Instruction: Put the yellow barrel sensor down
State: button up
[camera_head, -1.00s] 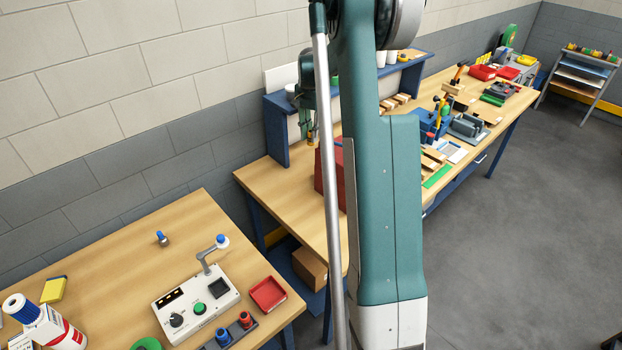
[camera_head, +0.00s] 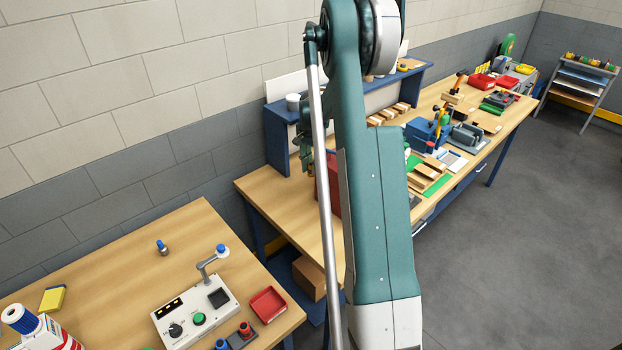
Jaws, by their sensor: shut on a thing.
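My gripper (camera_head: 306,152) shows only in part, at the left of my large teal arm, in front of the blue shelf stand at the back of the far workbench (camera_head: 262,186). It is shut on the yellow barrel sensor. The sensor itself is not clearly visible now; my gripper and arm hide it. A red block-like thing (camera_head: 329,188) stands on the bench just below and right of my gripper, partly behind my arm. I cannot tell whether the gripper touches it.
A blue shelf (camera_head: 277,138) carries a white cup (camera_head: 293,102). The bench's near left corner is clear. Several items crowd its right.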

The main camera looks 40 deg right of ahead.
jog(key=shift+f, duration=0.9)
jog(key=shift+f, duration=2.25)
jog(key=shift+f, duration=0.1)
jog(key=o, duration=0.9)
jog(key=shift+c, duration=0.2)
jog(key=shift+o, duration=0.3)
notch_tip(320, 180, up, 12)
jog(key=shift+r, duration=0.15)
